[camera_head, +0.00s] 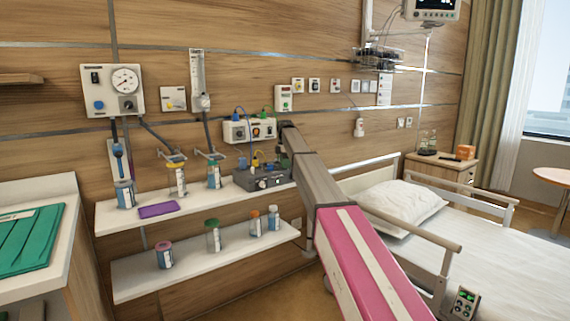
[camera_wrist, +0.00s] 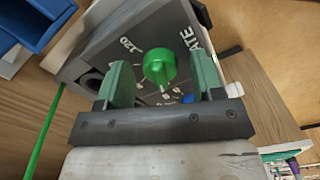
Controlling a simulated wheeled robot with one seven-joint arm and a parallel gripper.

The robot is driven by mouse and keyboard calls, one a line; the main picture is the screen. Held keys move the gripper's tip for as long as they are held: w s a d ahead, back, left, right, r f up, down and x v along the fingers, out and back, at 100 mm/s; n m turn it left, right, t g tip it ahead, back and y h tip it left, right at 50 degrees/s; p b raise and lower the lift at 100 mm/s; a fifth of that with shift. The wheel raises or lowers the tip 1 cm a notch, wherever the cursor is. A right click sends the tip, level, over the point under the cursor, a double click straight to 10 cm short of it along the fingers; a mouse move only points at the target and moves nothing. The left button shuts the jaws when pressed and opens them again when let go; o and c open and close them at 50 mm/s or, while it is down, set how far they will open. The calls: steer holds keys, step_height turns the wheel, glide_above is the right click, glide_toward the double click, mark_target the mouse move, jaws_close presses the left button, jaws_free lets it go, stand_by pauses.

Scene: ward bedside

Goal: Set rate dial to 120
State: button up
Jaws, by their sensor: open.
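The rate dial is a bright green round knob (camera_wrist: 159,66) on a dark grey panel (camera_wrist: 105,50) in the wrist view. White lettering on the panel reads "120" to the knob's upper left and "RATE", partly cut off, to its right. A pale pointer mark shows at the knob's lower edge, away from the 120. Other scale numbers below it are too small to read. My gripper (camera_wrist: 162,72) is open, with one green-padded finger on each side of the knob and a gap to both. In the head view my arm hides the fingertips.
A dark grey box (camera_head: 252,180) stands on the upper shelf (camera_head: 112,219) beside my arm. Bottles and a purple tray (camera_head: 158,210) stand to its left. A white wall unit (camera_head: 236,132) with knobs is just above. The bed (camera_head: 500,255) is at right.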

steer(key=c, duration=0.9)
